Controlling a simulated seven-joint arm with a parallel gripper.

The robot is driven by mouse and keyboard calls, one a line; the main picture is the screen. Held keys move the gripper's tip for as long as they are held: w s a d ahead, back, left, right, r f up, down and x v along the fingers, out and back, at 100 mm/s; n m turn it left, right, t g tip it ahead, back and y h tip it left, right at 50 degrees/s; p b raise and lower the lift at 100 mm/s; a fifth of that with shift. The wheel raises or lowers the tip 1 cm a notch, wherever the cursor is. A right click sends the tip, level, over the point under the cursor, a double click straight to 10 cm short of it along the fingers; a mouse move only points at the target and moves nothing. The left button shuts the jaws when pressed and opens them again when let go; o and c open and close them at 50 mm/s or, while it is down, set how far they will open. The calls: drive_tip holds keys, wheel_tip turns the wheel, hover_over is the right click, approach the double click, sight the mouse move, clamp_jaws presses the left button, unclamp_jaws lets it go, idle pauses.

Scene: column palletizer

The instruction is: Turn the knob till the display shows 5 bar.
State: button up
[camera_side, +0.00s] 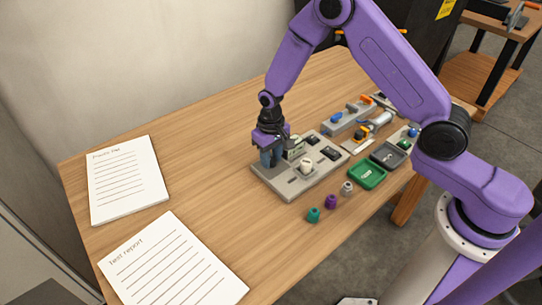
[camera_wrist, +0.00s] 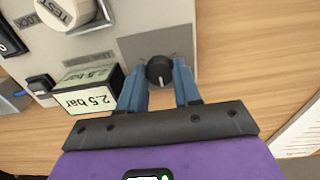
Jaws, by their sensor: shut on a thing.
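The knob (camera_wrist: 160,71) is a small dark round knob with a white pointer line, set on a grey plate of the panel in the wrist view. My gripper (camera_wrist: 160,77) has its blue fingers on both sides of the knob and is shut on it. In the side view my gripper (camera_side: 270,158) reaches down to the left end of the grey panel (camera_side: 283,186), and the knob is hidden there. The display (camera_wrist: 88,98) reads 2.5 bar, seen upside down in the wrist view.
A cream knob marked TEST (camera_wrist: 66,12) stands on the same panel. A green tray (camera_side: 367,175), a grey tray (camera_side: 389,154) and several small coloured pieces lie to the right and front. Two paper sheets, one the test report (camera_side: 172,262), lie at left. The table between is clear.

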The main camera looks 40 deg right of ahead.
drive_tip(key=m, duration=0.4)
drive_tip(key=shift+m, duration=2.3)
drive_tip(key=o, duration=1.1)
drive_tip(key=shift+c, duration=0.2)
wheel_tip(320, 180, up, 17)
drive_tip(key=shift+r, duration=0.2)
